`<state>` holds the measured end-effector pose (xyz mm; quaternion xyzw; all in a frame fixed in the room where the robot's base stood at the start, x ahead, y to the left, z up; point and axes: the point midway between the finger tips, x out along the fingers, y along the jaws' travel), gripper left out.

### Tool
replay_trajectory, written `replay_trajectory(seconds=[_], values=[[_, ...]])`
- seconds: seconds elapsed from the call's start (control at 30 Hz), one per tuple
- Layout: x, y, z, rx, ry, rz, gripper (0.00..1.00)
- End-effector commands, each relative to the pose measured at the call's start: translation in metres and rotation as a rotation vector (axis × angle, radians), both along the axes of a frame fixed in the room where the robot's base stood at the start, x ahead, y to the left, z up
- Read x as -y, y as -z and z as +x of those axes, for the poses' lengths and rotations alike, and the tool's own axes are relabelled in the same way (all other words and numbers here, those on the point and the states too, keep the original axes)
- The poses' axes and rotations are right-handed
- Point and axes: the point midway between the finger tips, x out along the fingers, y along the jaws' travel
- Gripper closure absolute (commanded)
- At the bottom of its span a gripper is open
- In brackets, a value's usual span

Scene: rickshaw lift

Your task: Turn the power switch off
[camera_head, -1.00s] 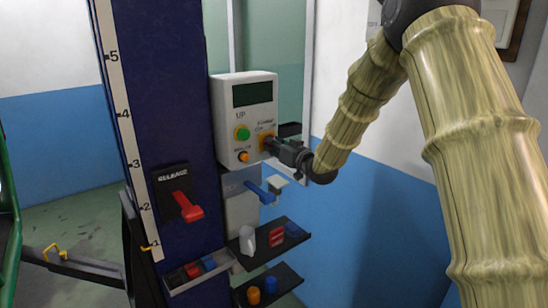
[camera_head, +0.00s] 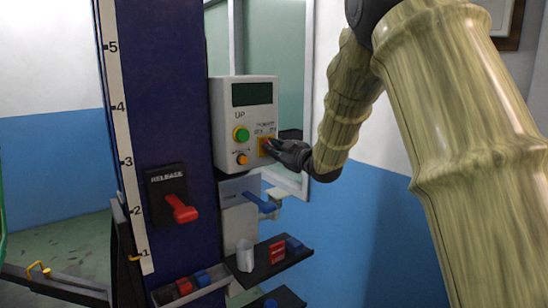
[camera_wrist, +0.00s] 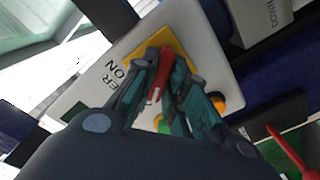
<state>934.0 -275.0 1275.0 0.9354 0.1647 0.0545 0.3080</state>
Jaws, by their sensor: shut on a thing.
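The power switch is a red lever (camera_wrist: 157,85) on a yellow plate (camera_wrist: 178,42), seen close up in the wrist view beside the "ON" lettering. In the head view the yellow plate (camera_head: 263,146) is at the lower right of the white control box (camera_head: 227,130), partly hidden by my fingers. My gripper (camera_head: 273,149) is at this plate. In the wrist view my gripper (camera_wrist: 163,73) has its fingers on both sides of the red lever, closed on it. I cannot tell the exact tilt of the lever.
A green button (camera_head: 241,135) and an orange button (camera_head: 242,159) sit left of the switch. A red release lever (camera_head: 181,209) is on the blue column (camera_head: 175,95). A blue lever (camera_head: 259,202) and a dark shelf (camera_head: 270,262) with small items are below the box.

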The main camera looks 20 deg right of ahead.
Motion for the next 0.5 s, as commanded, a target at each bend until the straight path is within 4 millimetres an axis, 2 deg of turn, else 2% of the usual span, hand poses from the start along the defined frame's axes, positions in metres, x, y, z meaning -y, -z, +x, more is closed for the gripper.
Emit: replay_trajectory(seconds=[0.5], values=[[0.0005,-0.0005,0.0004,0.027,0.001,-0.074,1.00]])
